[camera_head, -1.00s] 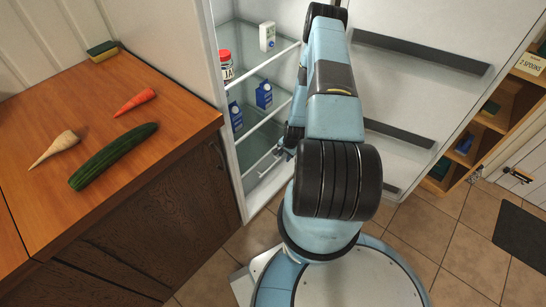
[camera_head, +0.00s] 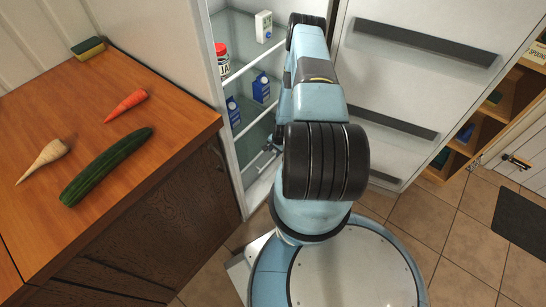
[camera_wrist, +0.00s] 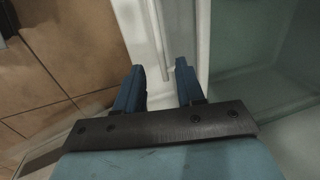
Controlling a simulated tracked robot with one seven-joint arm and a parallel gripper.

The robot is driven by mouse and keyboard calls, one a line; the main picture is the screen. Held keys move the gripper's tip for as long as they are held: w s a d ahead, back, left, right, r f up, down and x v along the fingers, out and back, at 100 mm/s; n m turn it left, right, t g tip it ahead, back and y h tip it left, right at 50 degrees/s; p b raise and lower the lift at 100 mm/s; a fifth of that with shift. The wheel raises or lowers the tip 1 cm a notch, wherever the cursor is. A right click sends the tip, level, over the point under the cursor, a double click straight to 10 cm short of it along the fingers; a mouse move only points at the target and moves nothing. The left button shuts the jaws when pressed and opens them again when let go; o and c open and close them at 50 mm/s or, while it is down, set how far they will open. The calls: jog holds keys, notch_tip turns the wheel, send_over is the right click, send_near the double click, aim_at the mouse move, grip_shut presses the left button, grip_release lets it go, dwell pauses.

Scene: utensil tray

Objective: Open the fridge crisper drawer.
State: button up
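The fridge (camera_head: 228,165) stands open, with its white door (camera_head: 400,80) swung out to the right. The crisper drawer is low in the fridge, mostly hidden behind my arm in the head view. In the wrist view, a pale drawer-like compartment (camera_wrist: 265,45) with clear walls fills the right side, and a thin light bar (camera_wrist: 160,35) runs along the white edge ahead of the fingers. My gripper (camera_wrist: 160,85) has its two blue fingers apart, with the white edge showing between them. I cannot tell whether they touch the bar. In the head view my gripper (camera_head: 270,147) is small, at the fridge's lower opening.
A wooden counter (camera_head: 150,75) at left holds a cucumber (camera_head: 106,166), parsnip (camera_head: 43,160), carrot (camera_head: 126,105) and sponge (camera_head: 88,46). Fridge shelves hold cartons (camera_head: 261,88) and a red-lidded jar (camera_head: 222,60).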

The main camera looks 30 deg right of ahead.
aim_at(273, 158)
jog(key=shift+w+a+f, duration=0.1)
jog(key=shift+w+f, duration=0.1)
jog(key=shift+f, duration=0.9)
jog(key=shift+w+a+f, duration=0.1)
jog(key=shift+w+f, duration=0.05)
jog(key=shift+f, duration=0.9)
jog(key=shift+w+f, duration=0.2)
jog(key=shift+f, duration=0.9)
jog(key=shift+c, duration=0.2)
grip_shut()
